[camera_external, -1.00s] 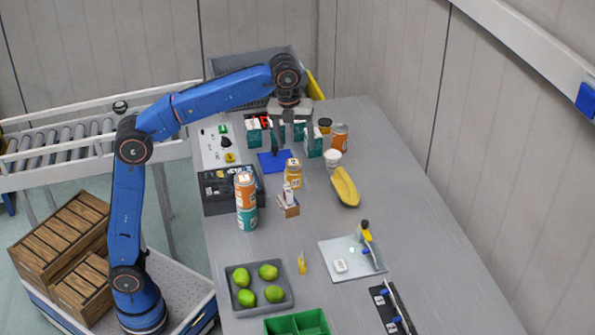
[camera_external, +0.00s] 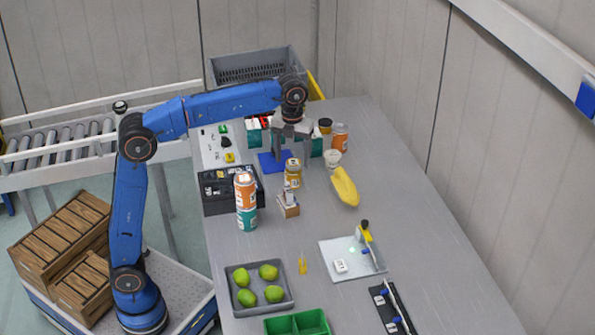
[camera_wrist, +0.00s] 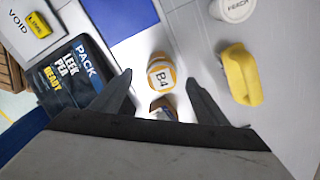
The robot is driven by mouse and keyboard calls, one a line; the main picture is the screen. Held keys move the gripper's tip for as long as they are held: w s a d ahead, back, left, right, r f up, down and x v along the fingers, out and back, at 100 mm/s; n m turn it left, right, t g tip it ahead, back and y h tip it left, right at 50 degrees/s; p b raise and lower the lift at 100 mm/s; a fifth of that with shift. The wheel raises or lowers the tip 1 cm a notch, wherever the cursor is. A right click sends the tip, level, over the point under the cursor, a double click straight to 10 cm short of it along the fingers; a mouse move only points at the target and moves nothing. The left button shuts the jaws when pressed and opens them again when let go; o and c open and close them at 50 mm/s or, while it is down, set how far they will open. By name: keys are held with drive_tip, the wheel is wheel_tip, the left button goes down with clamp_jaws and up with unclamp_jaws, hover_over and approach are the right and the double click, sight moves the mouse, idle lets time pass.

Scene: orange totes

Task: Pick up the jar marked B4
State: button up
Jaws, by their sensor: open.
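The jar marked B4 (camera_wrist: 161,74) has an orange and white label, and it sits between my open fingers in the wrist view, beyond their tips. In the outside view the jar (camera_external: 292,173) stands upright on the grey table, beside the blue mat. My gripper (camera_external: 292,166) points down just above and around the jar's place, with its fingers apart. In the wrist view my gripper (camera_wrist: 158,78) is open and empty. I cannot tell how far above the jar the fingertips are.
A small brown box (camera_external: 288,206) stands close in front of the jar. A yellow scoop-shaped thing (camera_external: 345,187) and a white tub (camera_external: 332,158) lie to the right. A black box (camera_external: 222,197) and stacked orange and teal cans (camera_external: 246,202) stand left. Open table lies right of the scoop-shaped thing.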

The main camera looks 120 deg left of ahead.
sight(293, 172)
drive_tip(key=shift+w+f, duration=0.15)
drive_tip(key=shift+f, duration=3.3)
drive_tip(key=c, duration=1.4)
